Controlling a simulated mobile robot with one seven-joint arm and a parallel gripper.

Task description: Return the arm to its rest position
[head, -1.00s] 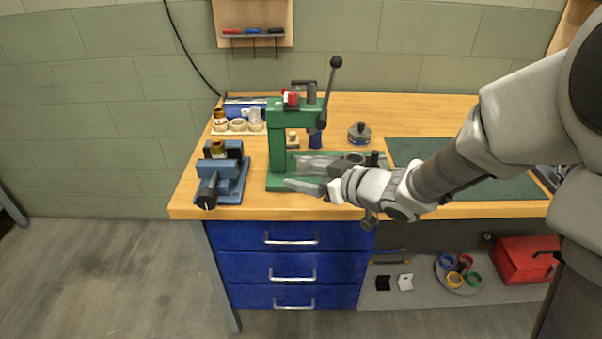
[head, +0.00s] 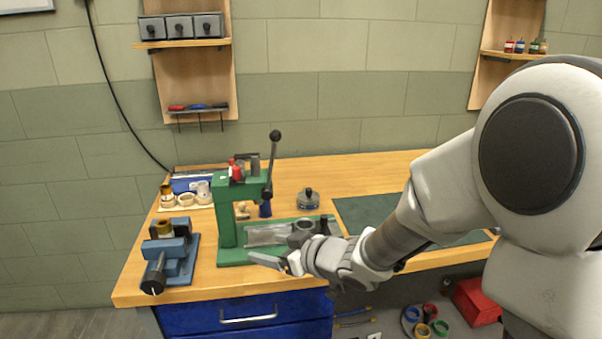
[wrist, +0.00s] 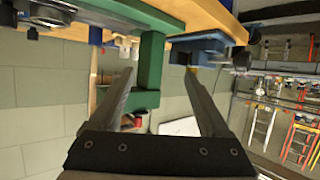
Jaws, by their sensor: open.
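My gripper (head: 283,263) is at the front edge of the workbench, just in front of the base of the green press (head: 228,215). In the wrist view my gripper (wrist: 160,75) is open, its two fingers wide apart with nothing held between them. The press's green column (wrist: 150,65) shows beyond the gap between the fingers. In the head view my arm reaches in from the right, bent at the elbow, with the forearm low over the bench. I cannot tell whether the fingers touch the press base.
A blue vise (head: 172,255) stands left of the press. A dark round tool (head: 308,199) stands behind it, and a green mat (head: 370,215) lies to the right. Blue drawers (head: 245,314) are under the wooden bench (head: 400,166). Wall shelves (head: 185,43) hang above.

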